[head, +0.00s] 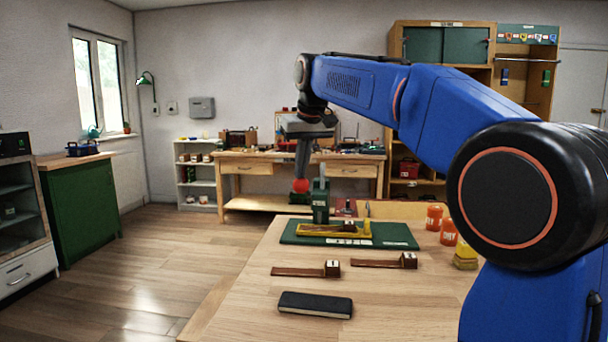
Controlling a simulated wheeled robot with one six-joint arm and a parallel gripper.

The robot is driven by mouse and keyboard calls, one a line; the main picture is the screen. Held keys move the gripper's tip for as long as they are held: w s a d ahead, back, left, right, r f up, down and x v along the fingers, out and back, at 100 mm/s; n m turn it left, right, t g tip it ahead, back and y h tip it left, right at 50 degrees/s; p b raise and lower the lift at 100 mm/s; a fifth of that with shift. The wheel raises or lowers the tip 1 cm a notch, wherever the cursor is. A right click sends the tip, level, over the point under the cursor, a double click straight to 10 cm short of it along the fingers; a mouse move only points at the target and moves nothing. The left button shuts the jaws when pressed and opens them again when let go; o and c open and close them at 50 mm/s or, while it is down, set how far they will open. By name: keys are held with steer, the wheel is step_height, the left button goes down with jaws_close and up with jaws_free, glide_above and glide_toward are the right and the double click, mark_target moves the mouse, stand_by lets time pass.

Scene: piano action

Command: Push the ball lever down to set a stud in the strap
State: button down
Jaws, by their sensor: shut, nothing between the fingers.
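The red ball (301,186) of the lever sits at the upper left of a green press (320,203). The press stands at the back of a dark green mat (402,236) on the table. A yellow fixture (364,229) lies at its foot, with a dark strap (318,228) along it. My gripper (302,177) points down, shut and empty, with its tips at the top of the ball in this view. I cannot tell whether they touch it. The lever's arm and any stud under the press are not clearly visible.
Two brown straps with blocks (306,271) (385,262) and a black case (315,304) lie in front of the mat. Orange containers (434,217) and a yellow one (466,256) stand at the right. The table's left front is clear.

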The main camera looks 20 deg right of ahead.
step_height(320, 180, up, 7)
stand_by(0.9)
